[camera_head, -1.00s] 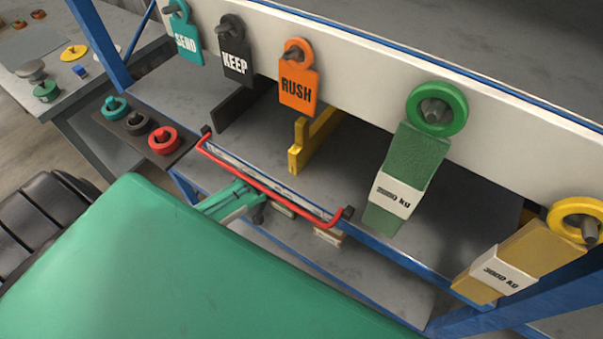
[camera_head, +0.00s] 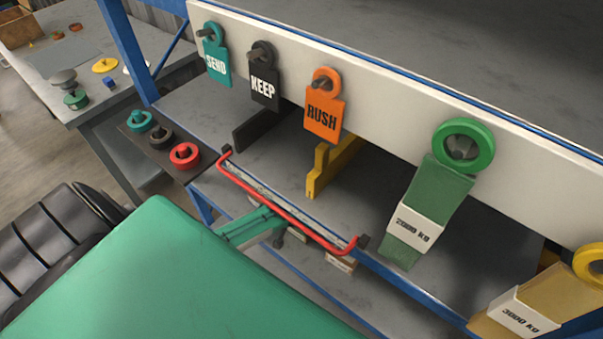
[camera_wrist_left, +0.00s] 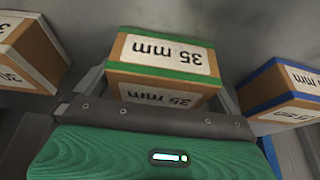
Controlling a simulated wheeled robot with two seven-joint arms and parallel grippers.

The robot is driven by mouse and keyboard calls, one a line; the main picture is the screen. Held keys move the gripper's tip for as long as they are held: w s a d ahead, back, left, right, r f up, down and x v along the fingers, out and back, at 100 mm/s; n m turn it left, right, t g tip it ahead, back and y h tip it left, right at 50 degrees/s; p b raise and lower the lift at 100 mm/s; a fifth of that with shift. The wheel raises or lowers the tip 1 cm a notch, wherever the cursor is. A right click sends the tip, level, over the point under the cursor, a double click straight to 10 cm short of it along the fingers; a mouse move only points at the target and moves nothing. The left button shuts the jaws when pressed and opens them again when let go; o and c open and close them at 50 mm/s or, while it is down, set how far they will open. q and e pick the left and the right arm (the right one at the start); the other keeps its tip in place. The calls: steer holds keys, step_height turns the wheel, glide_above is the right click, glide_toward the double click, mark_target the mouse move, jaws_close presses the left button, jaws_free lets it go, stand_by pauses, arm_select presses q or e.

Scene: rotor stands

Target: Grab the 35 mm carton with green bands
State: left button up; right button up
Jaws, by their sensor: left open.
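The 35 mm carton with green bands (camera_wrist_left: 162,70) is upside down in the left wrist view, a brown box with white labels, at the middle top. My left gripper (camera_wrist_left: 163,90) is open, with one finger on each side of this carton. Whether the fingers touch it cannot be told. In the head view the left gripper and this carton cannot be made out clearly.
A carton with blue bands (camera_wrist_left: 285,95) stands to the right and another carton (camera_wrist_left: 30,55) to the left in the wrist view. In the head view, a red rail (camera_head: 285,205) edges the blue-framed shelf. Hanging tags include an orange RUSH tag (camera_head: 323,118).

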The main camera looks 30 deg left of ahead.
arm_select(q)
steer(key=c, duration=0.9)
steer(key=shift+r, duration=0.15)
